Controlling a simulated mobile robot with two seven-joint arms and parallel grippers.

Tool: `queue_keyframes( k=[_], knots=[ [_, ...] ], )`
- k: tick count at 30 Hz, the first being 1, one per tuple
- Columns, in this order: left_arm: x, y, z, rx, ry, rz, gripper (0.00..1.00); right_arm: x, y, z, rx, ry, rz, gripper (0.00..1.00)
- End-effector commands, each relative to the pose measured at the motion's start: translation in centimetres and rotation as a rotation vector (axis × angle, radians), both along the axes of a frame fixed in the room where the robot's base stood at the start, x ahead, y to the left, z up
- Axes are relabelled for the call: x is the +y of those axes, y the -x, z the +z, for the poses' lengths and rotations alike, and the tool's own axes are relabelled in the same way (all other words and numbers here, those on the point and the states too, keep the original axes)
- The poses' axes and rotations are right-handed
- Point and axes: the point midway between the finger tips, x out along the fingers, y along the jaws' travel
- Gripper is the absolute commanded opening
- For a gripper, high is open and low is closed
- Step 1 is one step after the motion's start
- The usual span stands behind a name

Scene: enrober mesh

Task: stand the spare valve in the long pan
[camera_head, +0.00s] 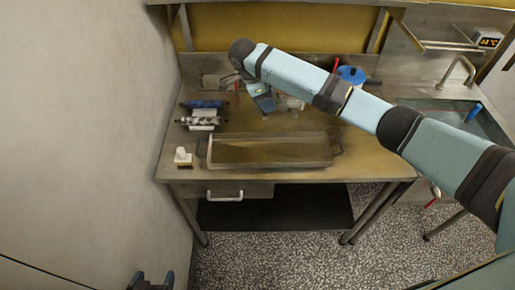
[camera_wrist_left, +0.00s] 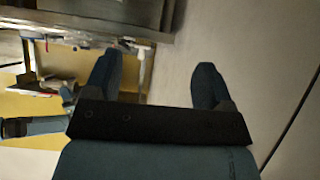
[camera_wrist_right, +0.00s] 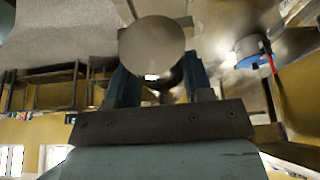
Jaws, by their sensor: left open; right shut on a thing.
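The long pan (camera_head: 268,165) is a shallow metal tray with end handles, lying on the front of the steel bench. My right gripper (camera_head: 268,104) is above the bench behind the pan. It is shut on a round, grey, flat-faced thing (camera_wrist_right: 152,45), which fills the space between the fingers in the right wrist view; I cannot tell for sure that it is the spare valve. Its lower part is hidden. My left gripper (camera_head: 150,283) is open and empty, low at the front left, away from the bench; its fingers show in the left wrist view (camera_wrist_left: 157,85).
A silver spiral-shaped part (camera_head: 198,121) and a blue cylinder (camera_head: 204,104) lie left of the gripper. A small white thing (camera_head: 182,156) stands left of the pan. A blue-topped pot (camera_head: 351,75) is at the back. A sink (camera_head: 440,115) is at right. A wall (camera_head: 80,130) closes the left.

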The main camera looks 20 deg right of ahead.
Motion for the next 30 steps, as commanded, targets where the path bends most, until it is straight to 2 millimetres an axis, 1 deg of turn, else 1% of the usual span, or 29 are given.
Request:
queue_keyframes(
  k=[1,4,8,11,12,13,15,17,21,24,27,28,29,30],
  knots=[
    [0.1,0.1,0.4,0.003,-0.001,0.001,0.76,0.4,-0.1,0.4,0.0,0.0,-0.013,0.0],
    [0.3,0.1,0.4,0.005,-0.004,0.003,0.76,0.9,-0.2,0.3,0.0,0.0,-0.034,0.0],
    [0.3,0.2,0.4,0.006,-0.004,0.004,0.76,1.3,-0.1,-0.7,0.001,-0.003,-0.044,0.0],
    [0.3,0.2,0.4,0.005,-0.004,0.003,0.76,1.3,0.0,-2.5,0.005,-0.005,-0.046,0.0],
    [0.2,0.2,0.3,0.004,-0.003,0.003,0.76,1.3,0.1,-3.5,0.008,-0.006,-0.047,0.0],
    [0.1,0.1,-1.3,0.001,-0.003,0.003,0.76,1.3,0.0,-5.1,0.005,-0.003,-0.044,0.0],
    [-0.2,0.1,-2.2,-0.009,-0.008,-0.012,0.76,1.2,0.0,-7.0,0.003,-0.003,-0.045,0.0],
    [-0.4,0.1,-2.9,-0.016,-0.01,-0.027,0.76,1.2,-0.1,-8.3,0.002,-0.003,-0.043,0.0],
    [-0.3,0.2,-5.4,-0.012,-0.015,-0.043,0.76,1.1,-0.1,-11.4,0.001,-0.001,-0.044,0.0],
    [-0.6,0.1,-6.9,-0.007,-0.012,-0.051,0.76,1.1,-0.1,-13.4,0.001,-0.001,-0.044,0.0],
    [-1.0,-0.2,-7.8,-0.01,-0.008,-0.057,0.76,1.1,-0.1,-14.7,-0.001,-0.001,-0.043,0.0],
    [-1.1,-0.2,-7.9,-0.011,-0.007,-0.058,0.76,1.1,-0.1,-14.9,-0.002,-0.001,-0.043,0.0],
    [-1.1,-0.2,-7.3,-0.011,-0.006,-0.059,0.76,1.0,-0.2,-14.7,-0.001,0.001,-0.043,0.0],
    [-1.2,-0.2,-7.1,-0.009,-0.006,-0.058,0.76,1.0,-0.2,-14.9,0.0,0.002,-0.043,0.0]
  ],
)
